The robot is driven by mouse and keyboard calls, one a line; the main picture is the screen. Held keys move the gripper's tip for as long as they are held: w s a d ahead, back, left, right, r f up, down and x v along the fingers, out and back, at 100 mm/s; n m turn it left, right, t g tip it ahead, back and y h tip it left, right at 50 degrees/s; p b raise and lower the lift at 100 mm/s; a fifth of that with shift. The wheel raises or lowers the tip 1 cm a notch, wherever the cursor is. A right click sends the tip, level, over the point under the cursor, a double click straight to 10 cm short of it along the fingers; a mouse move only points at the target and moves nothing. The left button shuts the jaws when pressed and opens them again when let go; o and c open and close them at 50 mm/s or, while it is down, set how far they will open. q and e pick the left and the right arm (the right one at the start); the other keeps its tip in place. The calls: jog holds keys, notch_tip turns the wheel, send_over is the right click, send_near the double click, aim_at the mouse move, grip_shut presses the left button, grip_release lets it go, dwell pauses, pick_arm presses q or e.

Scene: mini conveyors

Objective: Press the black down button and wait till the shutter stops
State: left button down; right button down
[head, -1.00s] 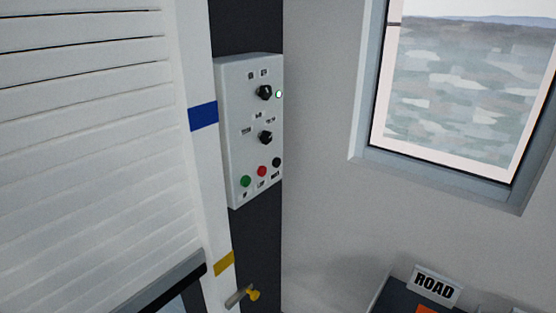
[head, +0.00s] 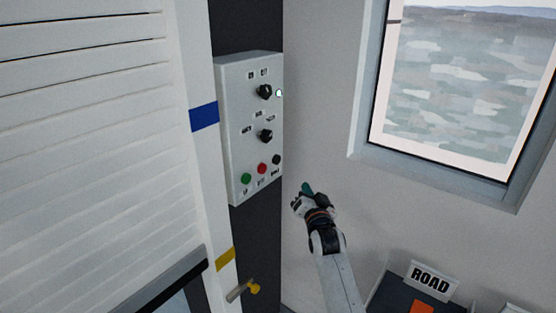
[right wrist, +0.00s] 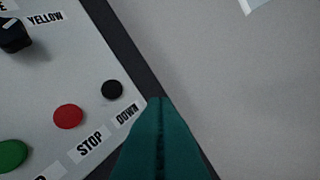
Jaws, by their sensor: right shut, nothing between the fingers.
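The grey control box (head: 238,115) hangs on the dark post beside the shutter. Its black down button (head: 276,159) is at the lower right, to the right of the red stop button (head: 262,168) and the green button (head: 246,178). In the right wrist view the black button (right wrist: 112,90) sits above the DOWN label. My right gripper (head: 306,188) is shut and empty, below and right of the box. Its teal fingers (right wrist: 158,105) appear just right of the button and do not cover it. The white slatted shutter (head: 90,130) fills the left, its dark bottom bar (head: 165,285) low in view.
The wall between is bare.

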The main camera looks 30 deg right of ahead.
aim_at(277, 159)
jog(key=shift+m+t+h, duration=0.4)
jog(key=shift+m+h, duration=0.1)
jog(key=shift+m, duration=0.2)
jog(key=r, duration=0.1)
jog(key=d+r, duration=0.1)
jog(key=r, duration=0.1)
jog(key=shift+w+d+r, duration=0.25)
jog(key=shift+d+r, duration=0.15)
jog(key=shift+w, duration=0.1)
jog(key=w+a+b, duration=0.3)
jog(key=w+b, duration=0.2)
jog(key=w, duration=0.3)
jog(key=shift+a, duration=0.2)
jog(key=shift+w+a, duration=0.1)
jog(key=shift+w, duration=0.05)
dwell(0.9)
jog(key=shift+w+a, duration=0.1)
jog(key=shift+w, duration=0.15)
